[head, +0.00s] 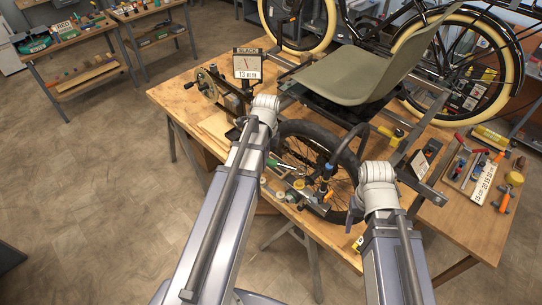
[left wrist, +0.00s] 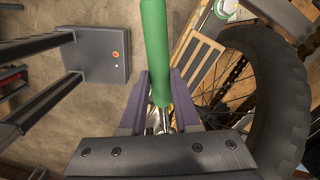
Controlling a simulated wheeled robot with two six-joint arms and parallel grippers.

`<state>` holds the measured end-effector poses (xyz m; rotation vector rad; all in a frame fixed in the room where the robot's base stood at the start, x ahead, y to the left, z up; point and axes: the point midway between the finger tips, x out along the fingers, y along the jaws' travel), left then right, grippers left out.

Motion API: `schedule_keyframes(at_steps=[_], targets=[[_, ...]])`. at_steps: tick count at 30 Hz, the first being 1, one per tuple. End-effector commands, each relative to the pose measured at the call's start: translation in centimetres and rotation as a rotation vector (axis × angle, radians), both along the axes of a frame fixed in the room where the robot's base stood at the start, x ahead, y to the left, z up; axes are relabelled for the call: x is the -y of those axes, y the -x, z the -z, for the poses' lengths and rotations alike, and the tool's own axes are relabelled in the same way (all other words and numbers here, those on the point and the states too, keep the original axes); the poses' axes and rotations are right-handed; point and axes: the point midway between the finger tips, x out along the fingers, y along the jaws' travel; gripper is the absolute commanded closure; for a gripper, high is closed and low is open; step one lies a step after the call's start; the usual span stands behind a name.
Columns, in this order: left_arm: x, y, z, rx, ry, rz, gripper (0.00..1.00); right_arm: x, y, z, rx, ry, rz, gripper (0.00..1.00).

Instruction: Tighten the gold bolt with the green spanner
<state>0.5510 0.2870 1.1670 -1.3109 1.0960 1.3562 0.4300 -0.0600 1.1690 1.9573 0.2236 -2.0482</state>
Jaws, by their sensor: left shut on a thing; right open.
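In the left wrist view the green spanner (left wrist: 156,50) has its green handle running up and away from the gripper. My left gripper (left wrist: 163,112) is shut on its bright metal part, just below the handle. The spanner's working end is hidden by the gripper body. My right gripper is open and mostly hidden by my right arm, at the near side of the bench. I cannot make out the gold bolt in either view.
The trike's black-tyred wheel (left wrist: 282,110) stands close on the right of the left gripper. A grey-green seat (head: 358,75) rises above the wooden bench (head: 175,96). A sign reading BLACK 13 mm (head: 247,66) stands on it. Another tool table (head: 478,228) is at right.

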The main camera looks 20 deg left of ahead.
Motion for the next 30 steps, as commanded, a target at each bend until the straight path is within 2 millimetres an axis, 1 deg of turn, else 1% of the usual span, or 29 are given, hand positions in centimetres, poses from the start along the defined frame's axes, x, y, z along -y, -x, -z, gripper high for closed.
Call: schedule_keyframes(at_steps=[8,14,27,30], targets=[[0.0,0.0,0.1,0.0,0.0,0.001,1.0,0.0,0.0,0.1,0.0,0.0,0.0,0.36],[0.0,0.0,0.8,0.0,0.0,0.002,1.0,0.0,0.0,0.8,0.0,0.0,0.001,0.36],[0.0,0.0,4.4,0.0,0.0,0.002,1.0,0.0,0.0,4.4,0.002,-0.001,0.004,0.36],[0.0,0.0,5.0,0.0,0.0,0.002,1.0,0.0,0.0,5.0,0.002,0.0,0.005,0.36]])
